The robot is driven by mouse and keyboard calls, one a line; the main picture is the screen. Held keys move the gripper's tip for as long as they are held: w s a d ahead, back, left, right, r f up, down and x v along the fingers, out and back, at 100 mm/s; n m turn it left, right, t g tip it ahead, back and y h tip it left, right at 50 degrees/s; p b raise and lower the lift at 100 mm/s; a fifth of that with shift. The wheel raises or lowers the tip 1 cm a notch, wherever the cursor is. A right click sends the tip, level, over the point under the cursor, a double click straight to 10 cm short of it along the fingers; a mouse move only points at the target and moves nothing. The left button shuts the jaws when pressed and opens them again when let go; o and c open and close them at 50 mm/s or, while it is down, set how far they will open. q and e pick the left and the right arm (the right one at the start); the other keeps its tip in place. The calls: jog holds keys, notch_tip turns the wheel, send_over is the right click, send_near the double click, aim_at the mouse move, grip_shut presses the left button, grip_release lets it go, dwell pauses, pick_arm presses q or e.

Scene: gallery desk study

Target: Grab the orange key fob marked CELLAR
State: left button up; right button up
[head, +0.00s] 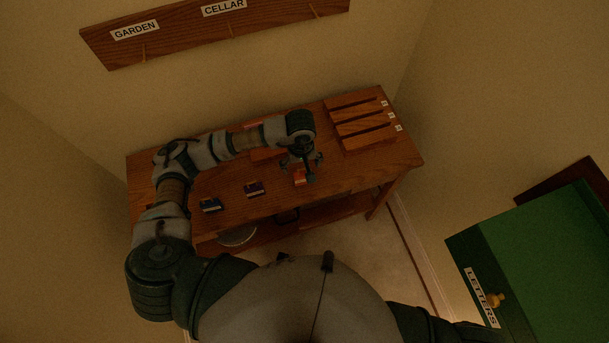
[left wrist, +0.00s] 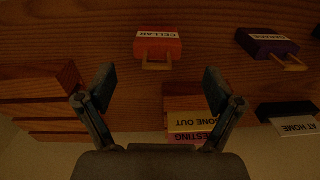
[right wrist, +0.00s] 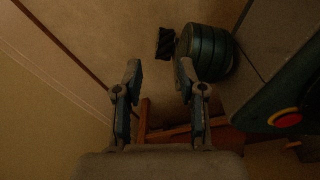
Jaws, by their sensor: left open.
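The orange key fob marked CELLAR (head: 300,179) lies on the wooden desk, near its front edge. In the left wrist view the fob (left wrist: 157,47) is at top centre, with its white label and a tan tab. My left gripper (head: 304,166) is just above the fob in the head view. In the left wrist view its open, empty fingers (left wrist: 158,84) are spread, with the fob beyond the tips and centred between them. My right gripper (right wrist: 158,76) is open and empty, away from the desk top.
A purple fob (head: 254,188) and a blue fob (head: 211,205) lie left of the orange one. A slotted wooden rack (head: 362,126) stands on the desk's right. A rail (head: 180,32) labelled GARDEN and CELLAR is on the wall. A green LETTERS box (head: 540,245) stands right.

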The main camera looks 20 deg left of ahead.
aim_at(304, 178)
pick_arm(q)
jog(key=f, duration=0.4)
jog(key=shift+a+f, duration=0.15)
jog(key=shift+a, duration=0.2)
jog(key=f, duration=0.1)
jog(key=d+f, duration=0.1)
jog(key=f, duration=0.1)
jog(key=shift+f+p, duration=0.3)
jog(key=shift+p, duration=0.05)
jog(key=shift+d+f, duration=0.25)
jog(key=shift+f, duration=0.3)
jog(key=shift+a, duration=0.3)
jog(key=c, duration=1.2)
jog(key=shift+c, duration=0.3)
pick_arm(e)
jog(key=shift+s, duration=1)
